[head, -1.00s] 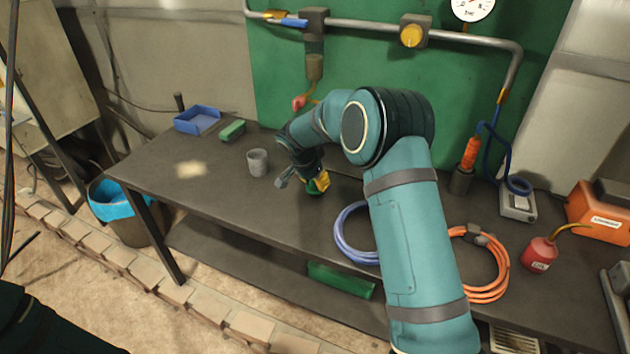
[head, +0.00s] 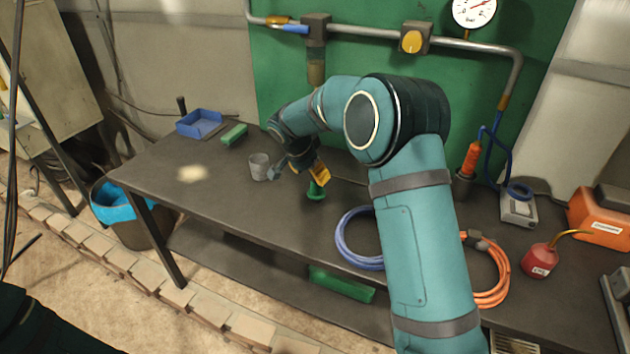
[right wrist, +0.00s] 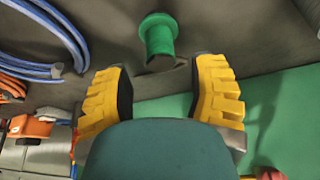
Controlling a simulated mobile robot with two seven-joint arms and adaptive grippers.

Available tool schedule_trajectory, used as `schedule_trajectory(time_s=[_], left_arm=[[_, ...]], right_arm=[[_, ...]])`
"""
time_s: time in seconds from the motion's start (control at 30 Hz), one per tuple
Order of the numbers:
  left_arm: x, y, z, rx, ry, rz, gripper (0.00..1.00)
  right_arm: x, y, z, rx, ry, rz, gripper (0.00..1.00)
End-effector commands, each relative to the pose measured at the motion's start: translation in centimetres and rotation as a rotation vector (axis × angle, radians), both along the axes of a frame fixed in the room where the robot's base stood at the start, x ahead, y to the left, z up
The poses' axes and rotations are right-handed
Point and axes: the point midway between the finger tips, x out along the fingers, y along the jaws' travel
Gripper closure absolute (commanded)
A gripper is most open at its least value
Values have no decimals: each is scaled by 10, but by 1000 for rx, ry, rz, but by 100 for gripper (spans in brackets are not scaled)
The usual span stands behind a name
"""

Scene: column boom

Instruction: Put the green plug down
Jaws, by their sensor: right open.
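The green plug (head: 315,192) stands upright on the dark workbench (head: 222,205), just in front of my right gripper in the head view. It also shows in the right wrist view (right wrist: 158,38), beyond the fingertips and apart from them. My right gripper (head: 302,170) is open, with its yellow fingers (right wrist: 160,90) spread and nothing between them. In the head view its near finger partly overlaps the plug's top. My left gripper is not in view.
A grey cup (head: 259,167) stands left of my right gripper. A blue tray (head: 200,123) and a green block (head: 234,134) lie farther back. A blue hose coil (head: 345,240), an orange coil (head: 497,290) and a red oil can (head: 540,260) are to the right. The bench's front left is clear.

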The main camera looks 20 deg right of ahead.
Motion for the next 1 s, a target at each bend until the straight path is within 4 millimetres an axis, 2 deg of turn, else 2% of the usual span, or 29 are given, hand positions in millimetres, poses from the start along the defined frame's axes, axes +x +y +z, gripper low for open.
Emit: schedule_trajectory(time_s=[0.03, 0.1, 0.33, 1.0], left_arm=[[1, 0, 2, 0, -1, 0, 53], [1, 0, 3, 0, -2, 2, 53], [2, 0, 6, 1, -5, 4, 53], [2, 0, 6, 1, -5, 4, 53]], right_arm=[[-1, 4, 12, 0, -3, 1, 43], [-4, 9, 23, 1, -2, 0, 43], [-8, 18, 48, 0, 0, -1, 43], [-10, 20, 52, 0, 0, -1, 43]])
